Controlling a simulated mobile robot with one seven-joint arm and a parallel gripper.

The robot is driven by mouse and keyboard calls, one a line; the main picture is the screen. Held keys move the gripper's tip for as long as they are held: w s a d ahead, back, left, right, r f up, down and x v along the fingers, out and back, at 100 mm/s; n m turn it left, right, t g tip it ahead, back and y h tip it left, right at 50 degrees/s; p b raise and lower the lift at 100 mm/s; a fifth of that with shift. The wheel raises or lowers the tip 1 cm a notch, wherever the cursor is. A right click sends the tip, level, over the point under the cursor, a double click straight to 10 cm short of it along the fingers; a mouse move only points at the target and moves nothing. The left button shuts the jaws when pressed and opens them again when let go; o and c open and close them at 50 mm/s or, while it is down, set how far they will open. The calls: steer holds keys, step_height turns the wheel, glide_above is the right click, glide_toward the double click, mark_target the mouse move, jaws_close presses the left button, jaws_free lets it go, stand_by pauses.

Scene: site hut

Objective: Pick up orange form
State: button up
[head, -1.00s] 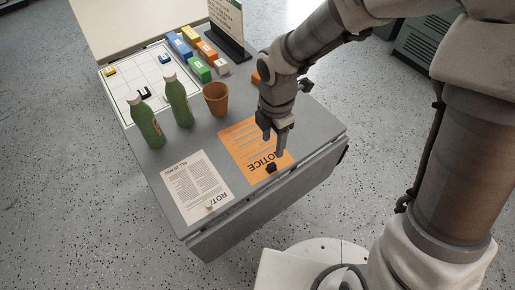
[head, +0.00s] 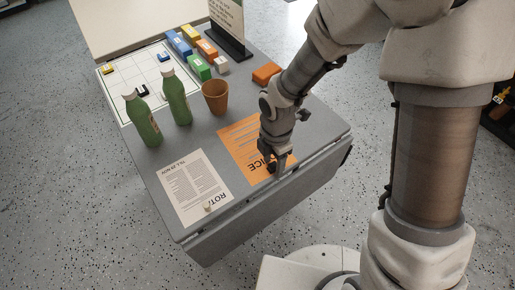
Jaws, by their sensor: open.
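The orange form (head: 238,140) lies flat on the grey table, with dark printed lines and a large heading of which "ICE" shows. My gripper (head: 276,168) is open and points down over the form's front right part, near the table's front edge. It hides part of the heading and the small black object there. Whether the fingertips touch the form I cannot tell.
A white rota sheet (head: 195,187) lies left of the form with a small pale object (head: 207,207) on it. Two green bottles (head: 175,97), a brown cup (head: 215,97), coloured blocks (head: 198,68), an orange block (head: 266,73) and a gridded board (head: 117,83) stand behind.

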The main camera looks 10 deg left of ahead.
jaws_close()
steer(key=shift+r, duration=0.1)
stand_by(0.3)
